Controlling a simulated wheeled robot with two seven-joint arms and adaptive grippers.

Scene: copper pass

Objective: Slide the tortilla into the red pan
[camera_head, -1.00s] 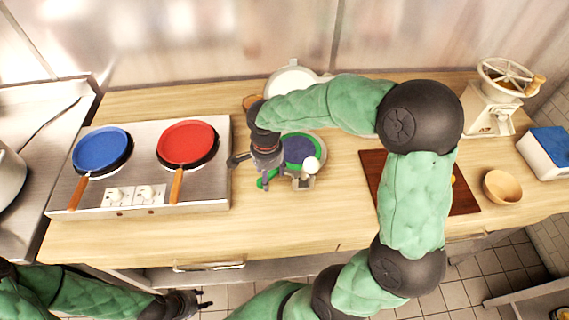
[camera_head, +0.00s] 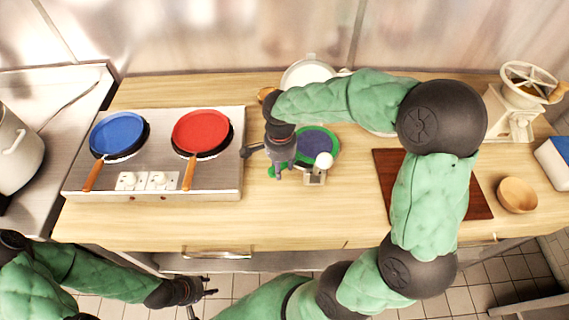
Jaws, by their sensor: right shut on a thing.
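A dark blue-purple round tortilla (camera_head: 315,146) lies on a green round sheet (camera_head: 333,138) in a pale press with a white ball knob (camera_head: 323,160). My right gripper (camera_head: 279,175) points down at the sheet's left edge, where a green bit (camera_head: 271,171) shows beside its fingers; it is shut, apparently on that edge. The fingers and arm hide the exact contact. The red pan (camera_head: 201,131) sits on the right of the steel cooktop, its orange handle towards me, left of this gripper. My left gripper (camera_head: 203,302) is open and empty at the bottom, below the counter's front edge.
A blue pan (camera_head: 118,133) sits left of the red one on the cooktop (camera_head: 229,180). A brown board (camera_head: 479,202), wooden bowl (camera_head: 517,195) and grinder (camera_head: 512,120) are at the right. A pale disc (camera_head: 306,73) stands behind the press. Front counter is mostly clear.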

